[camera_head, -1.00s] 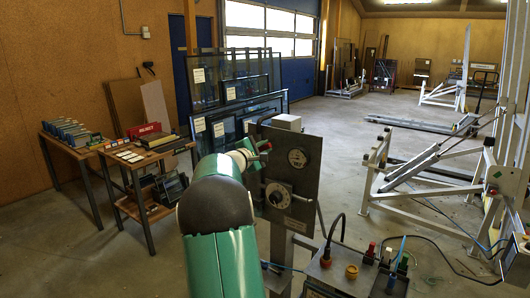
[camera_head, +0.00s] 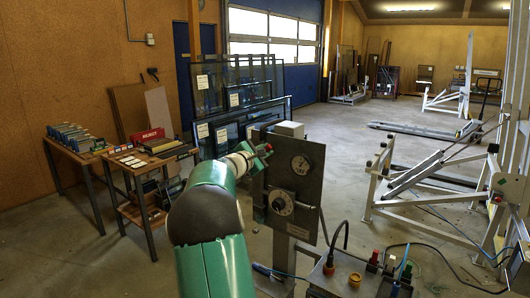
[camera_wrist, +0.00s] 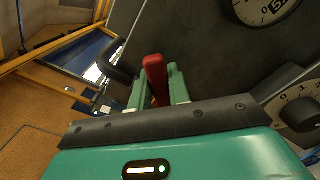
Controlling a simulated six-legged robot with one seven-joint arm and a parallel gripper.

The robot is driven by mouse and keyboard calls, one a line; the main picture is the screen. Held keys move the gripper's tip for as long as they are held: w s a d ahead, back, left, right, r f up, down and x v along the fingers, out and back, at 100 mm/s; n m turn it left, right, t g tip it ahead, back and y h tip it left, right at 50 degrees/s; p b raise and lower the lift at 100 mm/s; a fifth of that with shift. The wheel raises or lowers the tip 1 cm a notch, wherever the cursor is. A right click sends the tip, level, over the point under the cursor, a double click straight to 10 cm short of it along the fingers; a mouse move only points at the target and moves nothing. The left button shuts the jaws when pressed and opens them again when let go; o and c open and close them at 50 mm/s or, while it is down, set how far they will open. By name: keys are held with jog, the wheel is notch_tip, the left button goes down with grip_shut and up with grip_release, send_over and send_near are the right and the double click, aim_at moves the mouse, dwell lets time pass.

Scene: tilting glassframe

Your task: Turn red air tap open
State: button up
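The red air tap (camera_wrist: 155,78) has a red handle at the upper left edge of the dark panel (camera_head: 307,187); the red also shows in the head view (camera_head: 266,148). My gripper (camera_wrist: 159,90) is at the tap, with one green finger on each side of the red handle in the wrist view. The fingers are very close to the handle; whether they press on it is not clear. In the head view my gripper (camera_head: 256,159) reaches the tap from the left, and its fingers are too small to make out.
The panel carries a round gauge (camera_head: 301,165) and a dial knob (camera_head: 281,203), both right of my gripper. A box with coloured plugs (camera_head: 350,275) stands low in front. Glass panes (camera_head: 240,110) stand behind, and tables (camera_head: 130,165) are at the left.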

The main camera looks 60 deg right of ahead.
jog(key=o, duration=0.4)
jog(key=f+m, duration=0.1)
jog(key=m, duration=0.2)
jog(key=s+f+m, duration=0.1)
jog(key=m, duration=0.2)
jog(key=f+m, duration=0.1)
jog(key=m, duration=0.1)
jog(key=shift+s+a+f+m, duration=0.1)
jog(key=shift+s+f+m, duration=0.25)
jog(key=shift+f+m, duration=0.05)
jog(key=w+a+m+t+y, duration=0.1)
jog(key=a+y, duration=0.4)
jog(key=a, duration=2.7)
jog(key=shift+w+a+f+t, duration=0.3)
jog(key=shift+w+f+t, duration=0.1)
jog(key=shift+f+t, duration=0.1)
